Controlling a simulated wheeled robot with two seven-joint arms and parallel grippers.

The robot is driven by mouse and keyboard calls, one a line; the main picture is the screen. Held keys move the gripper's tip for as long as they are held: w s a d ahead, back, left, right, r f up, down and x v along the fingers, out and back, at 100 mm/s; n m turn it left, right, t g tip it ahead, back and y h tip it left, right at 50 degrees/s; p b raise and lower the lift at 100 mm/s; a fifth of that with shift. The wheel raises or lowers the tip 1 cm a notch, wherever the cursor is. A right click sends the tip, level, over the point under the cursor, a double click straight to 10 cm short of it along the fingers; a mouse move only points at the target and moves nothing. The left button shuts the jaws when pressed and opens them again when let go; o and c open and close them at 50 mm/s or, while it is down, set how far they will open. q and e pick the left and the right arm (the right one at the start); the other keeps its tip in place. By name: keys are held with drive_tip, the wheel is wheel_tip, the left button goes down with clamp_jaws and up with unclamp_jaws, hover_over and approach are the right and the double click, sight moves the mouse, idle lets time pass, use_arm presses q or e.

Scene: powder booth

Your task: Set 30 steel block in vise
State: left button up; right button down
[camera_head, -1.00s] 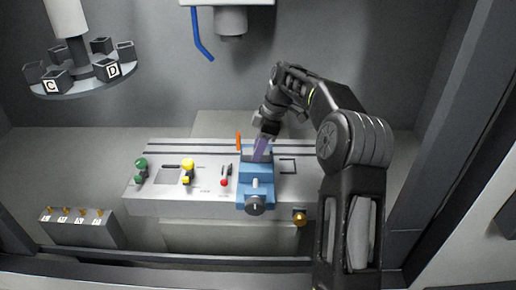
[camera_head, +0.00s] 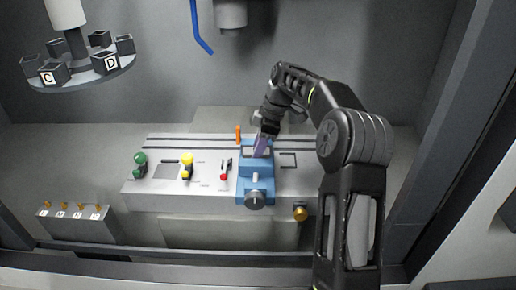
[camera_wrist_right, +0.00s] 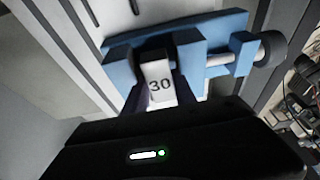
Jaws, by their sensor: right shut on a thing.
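The blue vise (camera_head: 256,183) stands on the grey machine table in the head view, its round dark handle knob toward me. My right gripper (camera_head: 262,147) is at the vise's far end, over the jaw gap. In the right wrist view it is shut on the pale block marked 30 (camera_wrist_right: 159,84), with dark fingers on both sides. The block is between the blue vise jaws (camera_wrist_right: 185,50); I cannot tell whether it rests on the vise bed. My left gripper is not in view.
The grey table (camera_head: 215,200) carries a green knob (camera_head: 140,160), a yellow knob (camera_head: 187,162), a red-tipped lever (camera_head: 224,176) and an orange peg (camera_head: 238,133). A carousel (camera_head: 85,72) with lettered cups hangs upper left. A blue hose (camera_head: 200,30) hangs above.

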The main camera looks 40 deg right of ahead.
drive_tip(key=shift+f+b, duration=0.3)
drive_tip(key=shift+f, duration=0.3)
drive_tip(key=c, duration=0.9)
unclamp_jaws()
drive_tip(key=shift+r, duration=0.1)
drive_tip(key=v, duration=0.4)
drive_tip(key=shift+w+b, duration=0.2)
drive_tip(key=shift+b, duration=0.15)
drive_tip(key=p+v, duration=0.2)
drive_tip(key=v, duration=0.1)
drive_tip(key=shift+s+r, duration=0.2)
drive_tip(key=shift+s, duration=0.05)
drive_tip(key=shift+d+r+p, duration=0.15)
drive_tip(key=shift+r+p, duration=0.05)
drive_tip(key=shift+p, duration=0.1)
drive_tip(key=shift+f, duration=0.15)
